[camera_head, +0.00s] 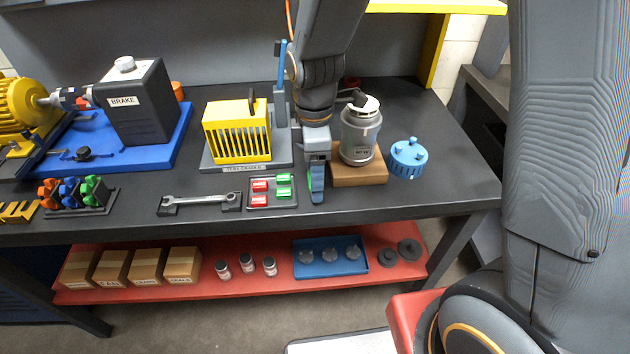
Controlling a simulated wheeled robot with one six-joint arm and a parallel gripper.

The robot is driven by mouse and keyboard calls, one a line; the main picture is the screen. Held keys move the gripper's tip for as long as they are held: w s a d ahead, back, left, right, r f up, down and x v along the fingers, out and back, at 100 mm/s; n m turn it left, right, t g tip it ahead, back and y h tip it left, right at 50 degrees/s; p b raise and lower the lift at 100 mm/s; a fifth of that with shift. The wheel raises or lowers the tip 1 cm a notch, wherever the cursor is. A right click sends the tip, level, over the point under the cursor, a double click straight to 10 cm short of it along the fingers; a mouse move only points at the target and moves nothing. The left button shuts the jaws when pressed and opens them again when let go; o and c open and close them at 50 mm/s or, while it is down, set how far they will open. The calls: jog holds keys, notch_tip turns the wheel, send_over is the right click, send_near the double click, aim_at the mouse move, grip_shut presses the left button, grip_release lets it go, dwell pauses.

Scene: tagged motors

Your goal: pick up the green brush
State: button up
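A small dark tray (291,204) lies near the front of the bench. It holds red blocks and green blocks, which look like the motor brushes; a green brush (284,178) sits at its right back and another green brush (282,191) at its right front. My gripper (316,198) points down just right of the tray, apart from the green brushes in the picture. Its fingers are seen edge-on, so their gap is hidden.
A silver motor (358,135) on a wooden block (362,176) stands close right of my gripper, with a blue round part (408,158) beyond. A yellow test cradle (237,130) stands behind the tray. A wrench (200,200) lies left of it. The bench front edge is near.

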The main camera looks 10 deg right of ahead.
jog(key=c, duration=1.2)
jog(key=shift+o, duration=0.2)
notch_tip(320, 180, up, 10)
jog(key=b, duration=0.1)
jog(key=o, duration=0.5)
jog(key=c, duration=0.3)
jog(key=shift+d, duration=0.1)
jog(key=shift+c, duration=0.4)
